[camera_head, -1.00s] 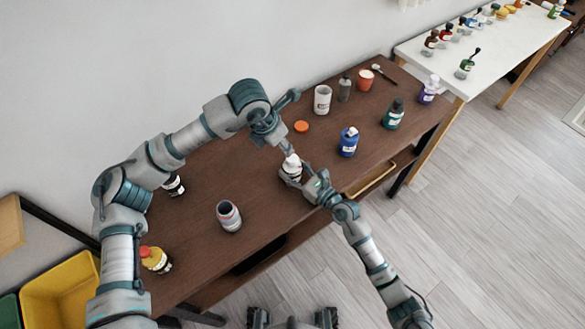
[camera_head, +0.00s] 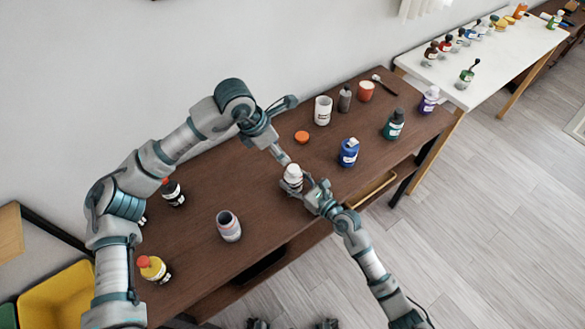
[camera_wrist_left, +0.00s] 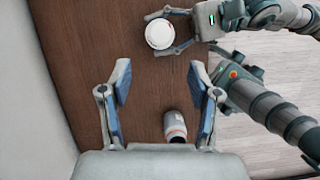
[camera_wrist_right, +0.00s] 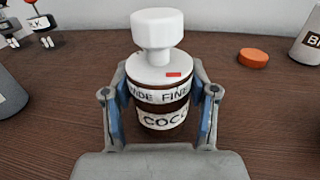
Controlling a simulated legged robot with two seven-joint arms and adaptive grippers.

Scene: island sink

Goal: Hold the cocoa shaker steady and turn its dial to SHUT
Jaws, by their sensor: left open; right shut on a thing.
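The cocoa shaker (camera_head: 293,176) stands upright on the brown table. In the right wrist view the shaker (camera_wrist_right: 161,118) has a brown body with a COCOA label, a white collar with a red mark and a white dial knob (camera_wrist_right: 157,33) on top. My right gripper (camera_head: 305,188) is shut on its body, one finger on each side. My left gripper (camera_head: 282,158) is open and empty, behind and left of the shaker. In the left wrist view the shaker's round white top (camera_wrist_left: 159,33) lies beyond the open left fingers (camera_wrist_left: 158,82). Any dial lettering is unreadable.
An orange lid (camera_head: 302,137) lies behind the shaker, and a blue bottle (camera_head: 349,153) stands to its right. An open-topped jar (camera_head: 229,226) stands front left. More containers line the right end. The table around the shaker is fairly clear.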

